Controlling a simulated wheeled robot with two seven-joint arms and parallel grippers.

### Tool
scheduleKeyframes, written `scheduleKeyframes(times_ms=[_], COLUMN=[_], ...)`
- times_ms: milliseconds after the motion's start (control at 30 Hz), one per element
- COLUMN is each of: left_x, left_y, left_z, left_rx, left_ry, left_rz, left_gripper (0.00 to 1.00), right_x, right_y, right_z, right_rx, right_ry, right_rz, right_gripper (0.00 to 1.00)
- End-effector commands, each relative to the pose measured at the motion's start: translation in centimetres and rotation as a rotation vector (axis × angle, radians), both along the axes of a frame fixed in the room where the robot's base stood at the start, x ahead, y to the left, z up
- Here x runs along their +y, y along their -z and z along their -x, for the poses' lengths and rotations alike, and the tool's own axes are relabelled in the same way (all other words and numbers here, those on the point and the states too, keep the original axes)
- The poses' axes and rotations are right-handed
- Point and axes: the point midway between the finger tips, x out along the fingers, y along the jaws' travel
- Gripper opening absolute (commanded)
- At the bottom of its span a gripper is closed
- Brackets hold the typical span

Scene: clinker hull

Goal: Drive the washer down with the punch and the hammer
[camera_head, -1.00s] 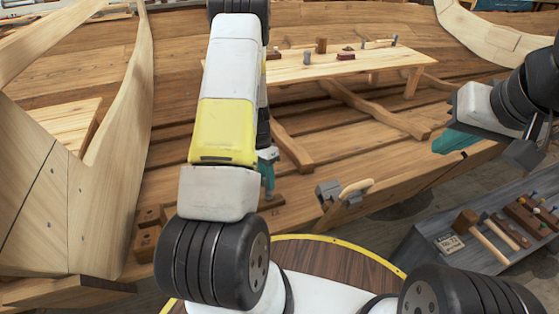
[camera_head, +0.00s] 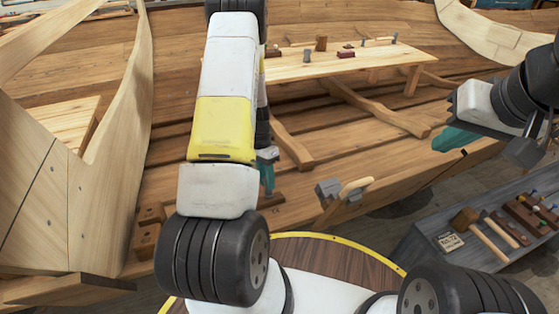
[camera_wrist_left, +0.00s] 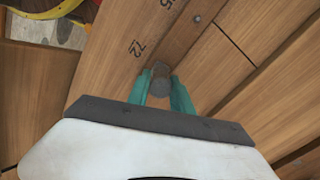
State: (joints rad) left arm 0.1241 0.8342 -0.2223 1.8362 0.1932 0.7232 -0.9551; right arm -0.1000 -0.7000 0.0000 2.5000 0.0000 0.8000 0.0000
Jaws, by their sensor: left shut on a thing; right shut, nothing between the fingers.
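My left gripper (camera_head: 266,170) is low over the hull planking in the head view, partly hidden by my own arm. In the left wrist view its teal fingers (camera_wrist_left: 165,92) are shut on a grey round-topped punch (camera_wrist_left: 160,85), over a plank marked 72. The punch's lower end is hidden, and I cannot make out the washer. A hammer (camera_head: 490,240) with a brown head and pale handle lies in the grey tray at the right. My right gripper (camera_head: 455,140) is shut and empty, in the air above the hull's edge, away from the hammer.
The grey tray (camera_head: 412,250) also holds several small tools and a No 72 card. A plank bench (camera_head: 330,66) with small items stands behind. A tall frame timber (camera_head: 125,90) rises at left.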

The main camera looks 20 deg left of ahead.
Motion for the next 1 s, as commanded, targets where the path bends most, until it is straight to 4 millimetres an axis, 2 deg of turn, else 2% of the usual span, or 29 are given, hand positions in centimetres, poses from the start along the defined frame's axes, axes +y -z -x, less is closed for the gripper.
scheduleKeyframes(times_ms=[833, 867, 933, 1000], left_x=[-0.13, -0.13, -0.14, -0.14], left_y=[0.69, 0.7, 0.72, 0.71], left_z=[0.2, 0.2, 0.22, 0.21], left_rx=[0.002, 0.002, 0.002, 0.002], left_ry=[-0.001, -0.001, -0.001, -0.001], left_rz=[0.0, 0.0, 0.0, 0.0], left_gripper=[0.0, 0.28, 0.42, 0.52], right_x=[0.0, 0.0, 0.0, 0.0], right_y=[0.0, 0.0, 0.0, 0.0], right_z=[0.0, 0.0, 0.0, 0.0], right_rx=[0.0, 0.0, 0.0, 0.0], right_ry=[0.0, 0.0, 0.0, 0.0], right_rz=[0.0, 0.0, 0.0, 0.0], right_gripper=[0.0, 0.0, 0.0, 0.0])
